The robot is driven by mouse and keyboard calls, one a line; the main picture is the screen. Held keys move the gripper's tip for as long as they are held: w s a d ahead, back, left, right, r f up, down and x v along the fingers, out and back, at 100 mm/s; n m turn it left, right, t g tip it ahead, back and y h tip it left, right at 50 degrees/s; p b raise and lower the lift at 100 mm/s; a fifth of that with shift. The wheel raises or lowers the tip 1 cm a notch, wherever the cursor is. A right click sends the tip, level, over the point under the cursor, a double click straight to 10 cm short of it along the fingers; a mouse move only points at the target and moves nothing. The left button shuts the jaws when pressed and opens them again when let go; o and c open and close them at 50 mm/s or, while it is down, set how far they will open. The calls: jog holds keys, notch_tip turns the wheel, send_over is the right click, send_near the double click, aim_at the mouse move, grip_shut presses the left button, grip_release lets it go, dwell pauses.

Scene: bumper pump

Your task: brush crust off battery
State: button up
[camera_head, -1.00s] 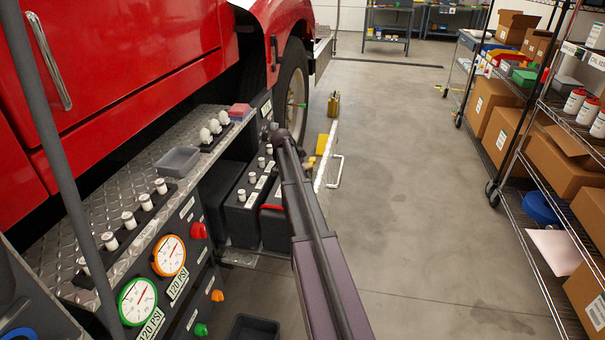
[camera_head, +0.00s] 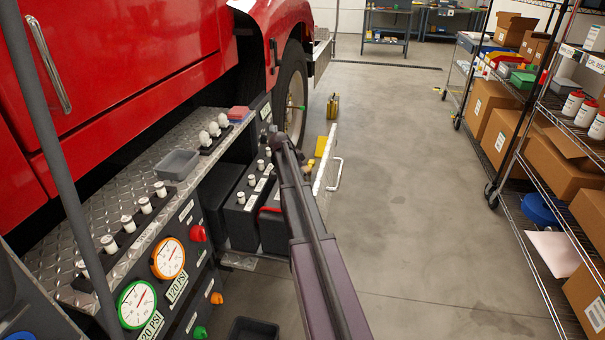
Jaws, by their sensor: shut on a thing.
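Black batteries (camera_head: 240,220) with white caps stand in an open bay in the side of the red truck. A red strip or handle (camera_head: 270,210) shows beside them, next to my arm. I cannot make out any crust at this size. My arm reaches from the bottom of the view up to a joint near the bay and covers the right part of the batteries. My gripper is hidden behind or beyond the arm, and no brush is visible.
A diamond-plate ledge (camera_head: 140,205) holds a grey tray (camera_head: 178,163) and white caps. Gauges and coloured knobs line the panel below. A panel with a white handle (camera_head: 335,174) stands open right of my arm. Shelving with boxes (camera_head: 560,165) is at right; the floor between is clear.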

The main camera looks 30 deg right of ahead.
jog(key=shift+s+a+r, duration=0.1)
jog(key=shift+s+a, duration=0.8)
jog(key=shift+a, duration=0.1)
jog(key=shift+s+a+r, duration=0.1)
jog(key=shift+s+a, duration=1.1)
jog(key=shift+a, duration=0.1)
jog(key=shift+s+a+r, duration=0.1)
jog(key=shift+s+a, duration=1.1)
jog(key=shift+r+p, duration=0.1)
jog(key=shift+p, duration=0.3)
notch_tip(320, 180, up, 6)
jog(key=p, duration=0.5)
jog(key=shift+p, duration=0.4)
